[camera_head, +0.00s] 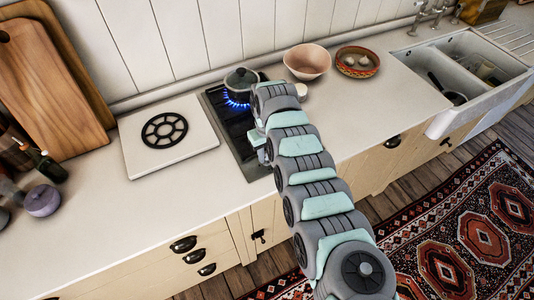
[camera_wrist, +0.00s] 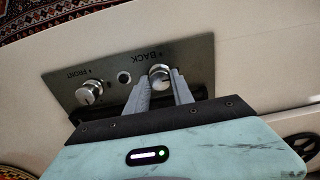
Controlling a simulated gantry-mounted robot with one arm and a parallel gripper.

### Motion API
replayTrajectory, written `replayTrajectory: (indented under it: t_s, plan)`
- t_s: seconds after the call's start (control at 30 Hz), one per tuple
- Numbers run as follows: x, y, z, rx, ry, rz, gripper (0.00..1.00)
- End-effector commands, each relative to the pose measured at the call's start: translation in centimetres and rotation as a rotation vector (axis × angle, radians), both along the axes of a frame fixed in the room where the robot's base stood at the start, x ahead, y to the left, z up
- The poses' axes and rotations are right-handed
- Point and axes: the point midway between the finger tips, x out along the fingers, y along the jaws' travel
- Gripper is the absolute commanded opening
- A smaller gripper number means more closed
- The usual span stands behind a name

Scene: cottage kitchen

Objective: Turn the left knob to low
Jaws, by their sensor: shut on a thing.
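In the wrist view a metal panel (camera_wrist: 118,66) carries two silver knobs, with lettering that appears upside down. The knob marked BACK (camera_wrist: 157,71), on the left when the lettering is read upright, sits between the grey fingers of my gripper (camera_wrist: 163,82), which is shut on it. The fingers hide part of this knob and its pointer. The knob marked FRONT (camera_wrist: 89,92) stands free, away from the fingers. My arm hides the knobs there.
A pink bowl (camera_head: 307,61), a small white pot (camera_head: 301,91) and a patterned bowl (camera_head: 357,62) stand right of the hob. A white board with a black trivet (camera_head: 164,129) lies left of it.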

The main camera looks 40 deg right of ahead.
Motion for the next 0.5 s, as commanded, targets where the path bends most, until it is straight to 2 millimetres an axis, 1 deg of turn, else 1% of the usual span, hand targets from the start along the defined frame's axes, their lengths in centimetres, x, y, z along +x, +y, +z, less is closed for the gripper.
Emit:
replayTrajectory:
  t_s: [0.27,0.5]
  plan:
    - [0.0,0.09,0.19,0.0,0.002,0.11,0.0]
    - [-0.08,0.03,0.15,0.001,0.004,0.308,0.0]
